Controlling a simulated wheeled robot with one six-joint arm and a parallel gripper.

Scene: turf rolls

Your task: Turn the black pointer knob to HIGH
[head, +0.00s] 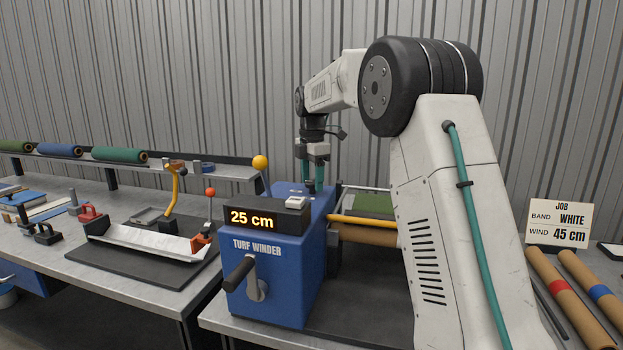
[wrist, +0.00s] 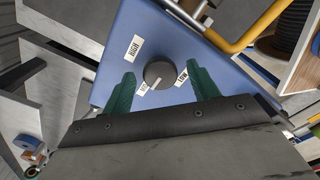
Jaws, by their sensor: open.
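The black pointer knob (wrist: 159,73) sits on the blue top of the turf winder in the wrist view. Its white pointer mark faces the small label (wrist: 142,89) at its lower left, whose text is too small to read surely. The HIGH label (wrist: 134,47) is at the knob's upper left and the LOW label (wrist: 182,76) at its right. My gripper (wrist: 161,72) is open, with one green finger on each side of the knob and visible gaps to it.
The winder's display (head: 252,218) reads 25 cm, and a crank (head: 245,278) is on its front. A yellow-ball lever (head: 260,163) rises left of my gripper. An orange bar (head: 360,222) runs right of the winder. A job sign (head: 558,224) reads WHITE, 45 cm.

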